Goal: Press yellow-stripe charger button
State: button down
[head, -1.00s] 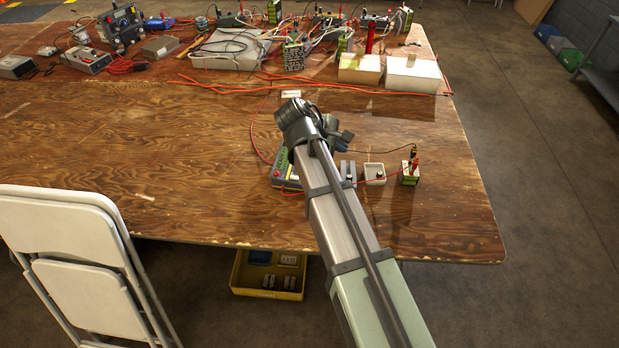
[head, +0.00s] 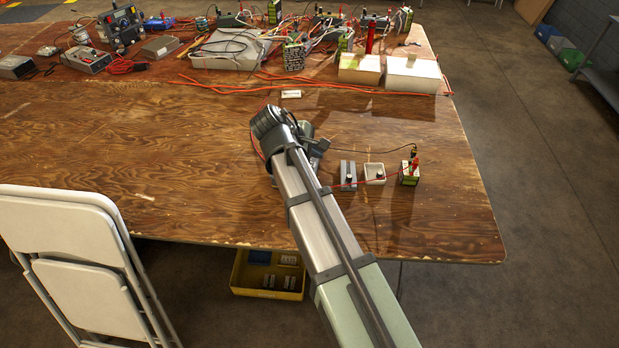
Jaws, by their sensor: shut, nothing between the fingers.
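My arm reaches in over the wooden table, and my gripper (head: 318,147) is at its far end, small and partly turned away; it is shut and empty. The charger, a grey-and-green box, is almost wholly hidden behind my arm and wrist. Its button and any yellow stripe cannot be made out. I cannot tell whether the gripper touches the charger.
Boxes and cables crowd the table's back. The left-middle tabletop (head: 150,150) is clear. A white folding chair (head: 75,255) stands at front left.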

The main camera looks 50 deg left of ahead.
jog(key=shift+s+a+f, duration=0.15)
jog(key=shift+f, duration=1.1)
jog(key=shift+s+a+f, duration=0.1)
jog(key=shift+a+f, duration=0.1)
jog(key=shift+f, duration=1.1)
jog(key=shift+s+a+f, duration=0.15)
jog(key=shift+f, duration=1.1)
jog(key=shift+s+a+f, duration=0.1)
jog(key=shift+s+f, duration=0.05)
jog(key=shift+f, duration=0.6)
jog(key=shift+r, duration=0.75)
jog(key=shift+r, duration=0.15)
jog(key=shift+w+d+r, duration=0.15)
jog(key=shift+r, duration=0.6)
jog(key=shift+w+d+r, duration=0.1)
jog(key=shift+d+r, duration=0.05)
jog(key=shift+r, duration=0.65)
jog(key=shift+w+d+r, duration=0.15)
jog(key=shift+r, duration=0.6)
